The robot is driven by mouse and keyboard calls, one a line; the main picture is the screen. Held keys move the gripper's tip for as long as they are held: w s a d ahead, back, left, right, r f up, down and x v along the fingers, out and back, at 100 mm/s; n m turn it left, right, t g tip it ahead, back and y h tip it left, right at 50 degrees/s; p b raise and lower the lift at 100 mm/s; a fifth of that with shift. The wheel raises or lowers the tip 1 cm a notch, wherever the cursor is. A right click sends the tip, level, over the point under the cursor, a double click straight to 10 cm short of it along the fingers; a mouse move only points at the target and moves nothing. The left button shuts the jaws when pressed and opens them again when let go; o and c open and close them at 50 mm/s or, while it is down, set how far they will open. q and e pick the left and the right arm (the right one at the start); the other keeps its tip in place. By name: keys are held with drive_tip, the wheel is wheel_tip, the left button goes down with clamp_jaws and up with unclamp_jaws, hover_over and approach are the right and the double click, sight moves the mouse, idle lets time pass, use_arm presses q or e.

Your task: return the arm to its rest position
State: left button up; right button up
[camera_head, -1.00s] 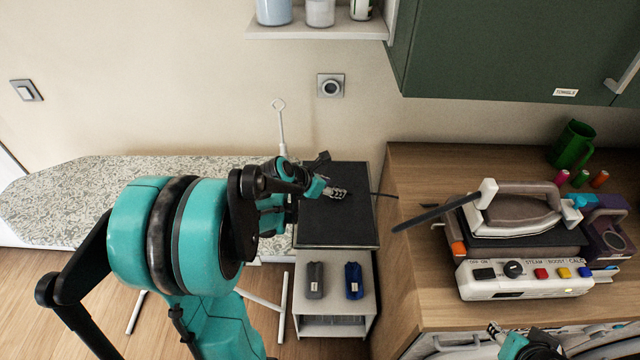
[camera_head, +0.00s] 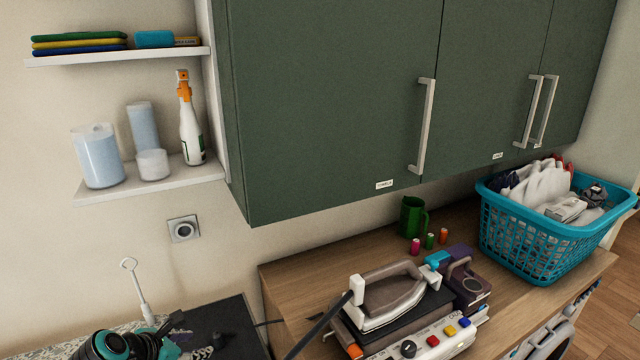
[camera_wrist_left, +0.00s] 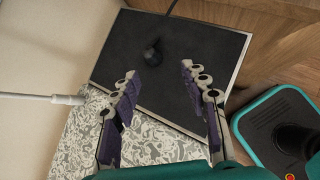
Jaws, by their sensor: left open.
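My left gripper (camera_head: 212,346) shows at the bottom left of the head view, with only a teal and black part of its arm in frame. In the left wrist view my left gripper (camera_wrist_left: 160,82) has its two purple-padded fingers spread apart with nothing between them. It is above a dark panel (camera_wrist_left: 190,97) and the patterned ironing board cover (camera_wrist_left: 75,140). A small black object (camera_wrist_left: 153,53) lies on the panel beyond the fingertips. My right gripper is out of view.
The iron (camera_head: 390,295) sits on its station on the wooden counter (camera_head: 300,275). Green cabinets (camera_head: 330,100) hang above. A shelf (camera_head: 150,185) holds a spray bottle (camera_head: 190,125).

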use_arm(q)
drive_tip(key=s+d+f+m+y, duration=0.1)
drive_tip(key=s+d+m, duration=0.4)
drive_tip(key=m, duration=1)
drive_tip(key=s+d+f+m+g+y, duration=0.1)
drive_tip(key=s+d+m, duration=0.5)
drive_tip(key=m, duration=0.9)
drive_tip(key=d, duration=0.3)
drive_tip(key=shift+d, duration=0.2)
